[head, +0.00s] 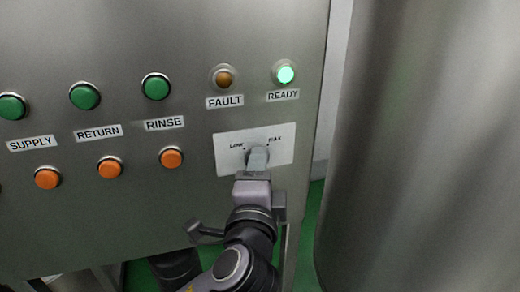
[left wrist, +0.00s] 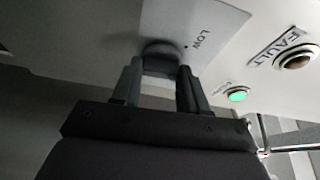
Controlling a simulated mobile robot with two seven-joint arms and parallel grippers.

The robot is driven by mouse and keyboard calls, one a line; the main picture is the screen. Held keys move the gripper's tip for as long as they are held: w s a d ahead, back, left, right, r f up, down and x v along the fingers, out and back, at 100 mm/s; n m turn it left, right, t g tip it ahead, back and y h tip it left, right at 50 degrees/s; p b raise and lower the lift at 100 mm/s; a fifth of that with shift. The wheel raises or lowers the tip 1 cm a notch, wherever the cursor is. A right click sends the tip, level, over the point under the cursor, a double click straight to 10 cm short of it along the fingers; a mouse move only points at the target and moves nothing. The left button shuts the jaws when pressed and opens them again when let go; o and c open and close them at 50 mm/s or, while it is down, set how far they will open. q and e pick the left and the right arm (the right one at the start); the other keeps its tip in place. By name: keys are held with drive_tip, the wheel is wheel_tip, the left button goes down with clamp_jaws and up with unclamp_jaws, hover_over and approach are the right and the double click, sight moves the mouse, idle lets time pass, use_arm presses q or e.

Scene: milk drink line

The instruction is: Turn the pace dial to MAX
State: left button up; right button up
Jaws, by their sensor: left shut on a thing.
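The pace dial is on a white plate (head: 226,150) marked LOW on the left and MAX on the right, on the steel cabinet front. My left gripper (head: 257,158) comes up from below and covers most of the dial in the head view. In the left wrist view the dark dial knob (left wrist: 162,58) sits between the two fingers of the left gripper (left wrist: 160,85), which are shut on it. The word LOW shows beside the knob there. Which mark the dial points to is hidden. My right gripper is in neither view.
A lit green READY lamp (head: 285,74) and an unlit amber FAULT lamp (head: 223,77) are above the plate. Green buttons (head: 156,87) and orange buttons (head: 171,158) are to the left. A large steel cylinder (head: 425,150) stands close on the right.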

use_arm(q)
drive_tip(key=m+g+y, duration=0.1)
drive_tip(key=m, duration=0.3)
drive_tip(key=m+g, duration=0.2)
drive_tip(key=m, duration=0.2)
drive_tip(key=shift+d+r+g+y, duration=0.2)
drive_tip(key=shift+g+y, duration=0.1)
drive_tip(key=shift+y, duration=0.1)
idle(0.5)
drive_tip(key=o, duration=1.1)
drive_tip(key=shift+c, duration=0.2)
drive_tip(key=shift+a, duration=0.1)
drive_tip(key=v, duration=0.7)
drive_tip(key=shift+s, duration=0.15)
